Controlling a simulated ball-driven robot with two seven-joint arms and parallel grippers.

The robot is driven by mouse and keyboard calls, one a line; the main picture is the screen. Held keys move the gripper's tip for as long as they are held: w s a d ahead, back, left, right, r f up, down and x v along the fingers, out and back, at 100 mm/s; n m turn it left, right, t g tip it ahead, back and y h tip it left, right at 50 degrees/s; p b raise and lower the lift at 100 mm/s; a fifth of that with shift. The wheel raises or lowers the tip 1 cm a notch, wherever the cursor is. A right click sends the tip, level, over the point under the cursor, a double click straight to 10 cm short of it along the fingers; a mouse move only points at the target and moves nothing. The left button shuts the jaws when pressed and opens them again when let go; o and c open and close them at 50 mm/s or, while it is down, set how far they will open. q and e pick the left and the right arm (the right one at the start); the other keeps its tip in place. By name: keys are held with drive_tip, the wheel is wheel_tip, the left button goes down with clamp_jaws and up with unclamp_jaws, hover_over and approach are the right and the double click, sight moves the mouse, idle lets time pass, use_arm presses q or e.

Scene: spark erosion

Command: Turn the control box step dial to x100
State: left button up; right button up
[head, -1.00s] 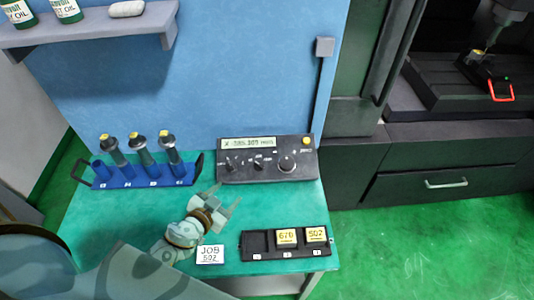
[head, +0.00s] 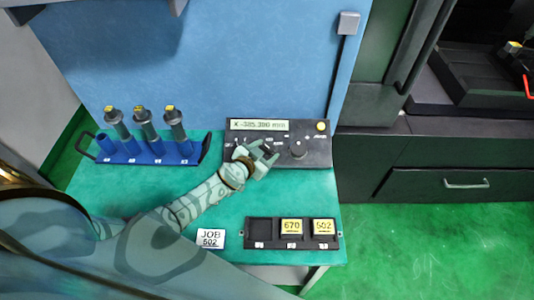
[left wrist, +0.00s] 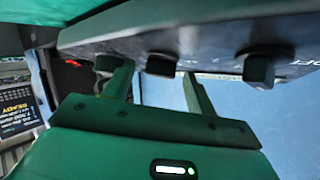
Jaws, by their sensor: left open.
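The control box (head: 318,155) stands at the back of the green bench, its display reading X -385.390 mm. My left gripper (head: 259,152) is open in front of its panel, over the left and middle dials, and hides much of them and their markings. In the left wrist view, the middle dial (left wrist: 160,66) shows between and beyond the two open fingers (left wrist: 157,80); I cannot tell whether they touch it. Another dial (left wrist: 260,67) is to the right, and one (left wrist: 106,64) is near the left finger. The dial setting is not readable. My right gripper is not in view.
The large knob (head: 298,149) is right of my gripper. A blue rack (head: 150,158) with several holders stands left. A black tray (head: 262,241) with blocks 670 and 502 and a JOB 502 card (head: 210,238) lie in front.

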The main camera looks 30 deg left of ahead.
use_arm(q)
drive_tip(key=shift+w+f, duration=0.2)
drive_tip(key=shift+w, duration=0.4)
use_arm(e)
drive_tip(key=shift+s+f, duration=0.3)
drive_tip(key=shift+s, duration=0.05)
use_arm(q)
drive_tip(key=shift+s, duration=0.1)
drive_tip(key=c, duration=0.9)
drive_tip(key=shift+c, duration=0.2)
